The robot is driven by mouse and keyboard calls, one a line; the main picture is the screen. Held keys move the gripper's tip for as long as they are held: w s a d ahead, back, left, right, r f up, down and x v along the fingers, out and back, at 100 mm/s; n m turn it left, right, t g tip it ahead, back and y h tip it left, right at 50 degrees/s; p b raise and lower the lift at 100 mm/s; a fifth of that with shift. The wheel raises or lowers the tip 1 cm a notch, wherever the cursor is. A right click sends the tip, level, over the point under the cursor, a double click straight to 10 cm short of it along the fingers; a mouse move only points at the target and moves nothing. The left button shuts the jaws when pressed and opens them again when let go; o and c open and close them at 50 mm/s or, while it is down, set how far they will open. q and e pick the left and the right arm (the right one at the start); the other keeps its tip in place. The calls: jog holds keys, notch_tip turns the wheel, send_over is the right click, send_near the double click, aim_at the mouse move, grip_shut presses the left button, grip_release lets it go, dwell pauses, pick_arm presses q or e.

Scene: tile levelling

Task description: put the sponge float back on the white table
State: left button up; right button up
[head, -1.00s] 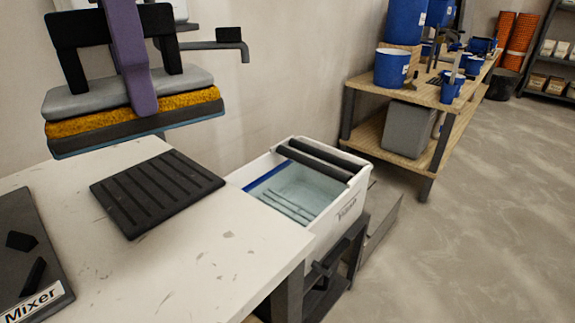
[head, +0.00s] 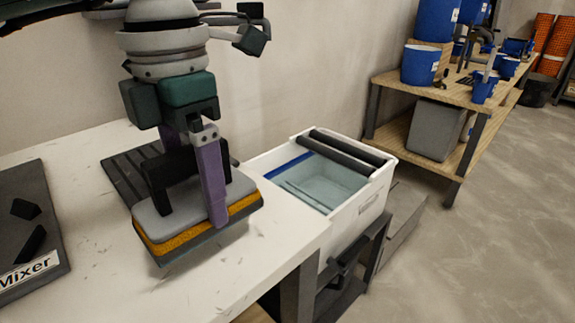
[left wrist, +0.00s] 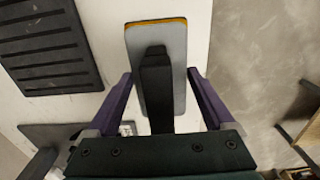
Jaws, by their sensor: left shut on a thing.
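The sponge float (head: 200,210) has a grey top plate, an orange sponge layer, a dark underside and a black handle. My left gripper (head: 195,180), with purple fingers, is shut on it from above. The float is over the white table (head: 110,285), low near its right part; I cannot tell whether its underside touches the tabletop. In the left wrist view the float (left wrist: 177,45) lies between the fingers of the left gripper (left wrist: 159,75), with the black handle in the middle. My right gripper is not in view.
A black ribbed mat (head: 122,180) lies on the table behind the float. A dark tray labelled "Mixer" (head: 45,215) is at the left. A white wash tub (head: 355,215) with rollers stands beyond the table's right edge. A wooden bench (head: 400,137) with blue buckets stands farther back.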

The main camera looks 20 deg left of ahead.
aim_at(198, 193)
pick_arm(q)
jog(key=shift+f+b, duration=0.35)
jog(key=shift+f, duration=1.9)
jog(key=shift+f, duration=0.1)
jog(key=o, duration=1.5)
jog(key=shift+r, duration=0.25)
notch_tip(198, 193, up, 12)
jog(key=shift+f+p, duration=0.1)
jog(key=shift+p, duration=0.8)
